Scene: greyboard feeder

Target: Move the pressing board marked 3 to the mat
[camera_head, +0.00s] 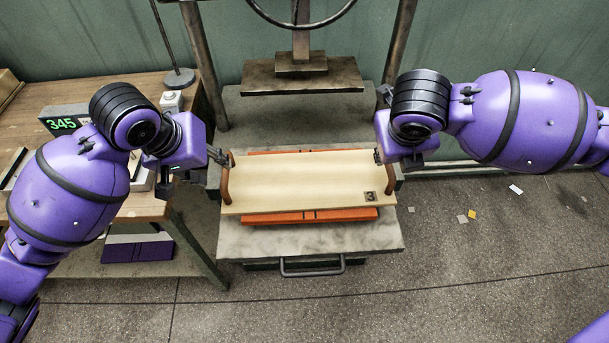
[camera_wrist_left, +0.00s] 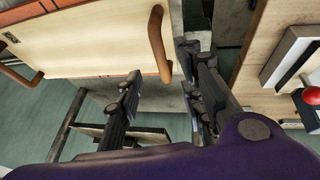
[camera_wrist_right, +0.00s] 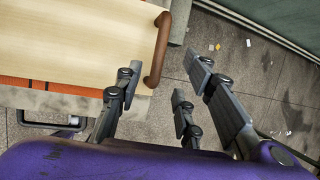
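The pressing board (camera_head: 295,180) is a pale wooden panel with a dark "3" mark (camera_head: 370,196) near its front right corner. It lies flat on an orange piece (camera_head: 262,217) on the press bed. It has a brown handle at its left end (camera_head: 226,180) and another at its right end (camera_head: 390,178). My left gripper (camera_head: 222,157) is open at the left handle, which shows between its fingers in the left wrist view (camera_wrist_left: 160,45). My right gripper (camera_head: 380,155) is open at the right handle, which also shows in the right wrist view (camera_wrist_right: 160,48). I cannot make out a mat for certain.
The press plate (camera_head: 300,77) hangs above and behind the board. The grey press bed (camera_head: 310,237) has a front pull handle (camera_head: 312,272). A wooden table (camera_head: 150,205) with a green display (camera_head: 62,124) stands left. Floor at front and right is mostly clear, with small scraps.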

